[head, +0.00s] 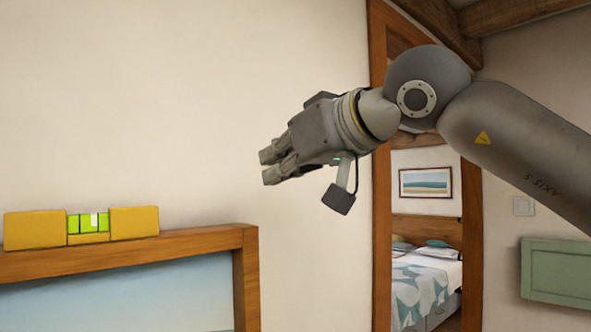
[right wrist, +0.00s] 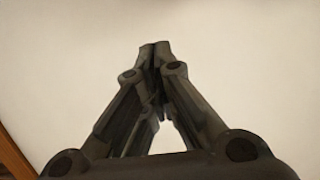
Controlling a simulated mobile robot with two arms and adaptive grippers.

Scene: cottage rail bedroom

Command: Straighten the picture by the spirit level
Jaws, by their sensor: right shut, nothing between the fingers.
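The picture (head: 110,295), a pale blue image in a brown wooden frame (head: 170,246), hangs on the wall at the lower left of the head view; its lower part is cut off. Its top edge rises to the right in the view. A yellow spirit level (head: 134,220) lies along the top edge. The white bubble in its green vial (head: 88,222) appears slightly right of the middle. My right gripper (head: 269,166) is shut and empty, above and right of the frame's upper right corner, apart from it. Its closed fingers (right wrist: 155,48) show against bare wall in the right wrist view. My left gripper is not in view.
A tall wooden surround (head: 378,230) stands right of the picture, with a bed (head: 425,280) and a small framed picture (head: 426,183) seen through or in it. A green panel (head: 555,272) is at the far right. The wall above the level is clear.

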